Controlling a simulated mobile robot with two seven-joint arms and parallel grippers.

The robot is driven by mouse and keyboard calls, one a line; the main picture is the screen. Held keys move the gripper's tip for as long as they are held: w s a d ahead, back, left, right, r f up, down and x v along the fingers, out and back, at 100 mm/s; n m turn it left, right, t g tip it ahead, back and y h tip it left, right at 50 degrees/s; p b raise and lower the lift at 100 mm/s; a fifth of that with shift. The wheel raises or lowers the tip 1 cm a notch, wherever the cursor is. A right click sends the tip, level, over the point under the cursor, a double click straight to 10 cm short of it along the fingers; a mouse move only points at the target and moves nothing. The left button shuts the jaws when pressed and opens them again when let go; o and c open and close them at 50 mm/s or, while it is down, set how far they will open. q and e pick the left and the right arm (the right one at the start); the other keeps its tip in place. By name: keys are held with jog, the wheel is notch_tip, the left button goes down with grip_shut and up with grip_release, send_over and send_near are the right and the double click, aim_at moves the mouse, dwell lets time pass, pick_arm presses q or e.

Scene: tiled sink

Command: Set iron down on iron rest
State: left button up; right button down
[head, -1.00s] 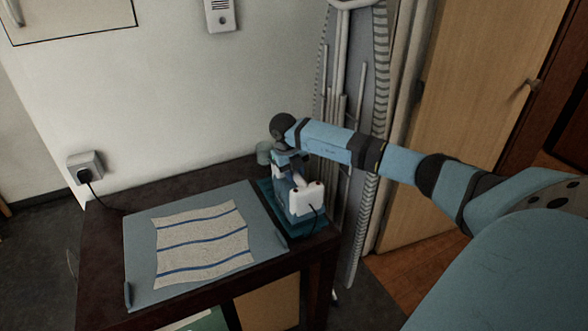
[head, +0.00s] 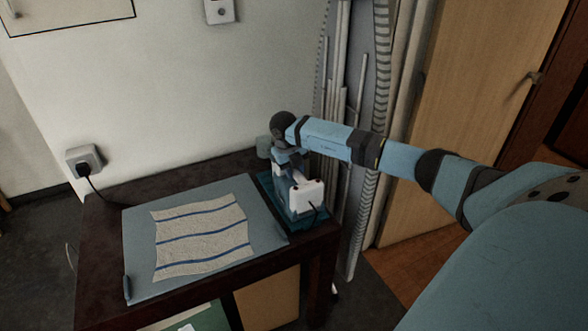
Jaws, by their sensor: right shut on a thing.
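A white iron (head: 306,197) with a dark cord is at the right end of the dark table. It is over the teal iron rest (head: 275,203), whose edges show around it. The iron looks low on or just above the rest; I cannot tell whether it touches. My right gripper (head: 289,170) is above the iron, shut on it, with its fingers mostly hidden by my wrist. My left gripper is not in view.
A striped cloth (head: 202,236) lies on a grey-blue mat (head: 137,240) left of the rest. A small grey-green cup (head: 263,147) stands behind the rest. An ironing board (head: 381,90) leans on the wall. A plugged socket (head: 85,160) is at left.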

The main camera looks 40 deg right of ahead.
jog(key=shift+f, duration=0.1)
dwell(0.3)
jog(key=c, duration=0.8)
grip_release()
jog(key=shift+o, duration=0.2)
jog(key=shift+f, duration=0.2)
notch_tip(320, 180, up, 14)
jog(key=a, duration=0.2)
jog(key=shift+w+a, duration=0.25)
jog(key=shift+w, duration=0.15)
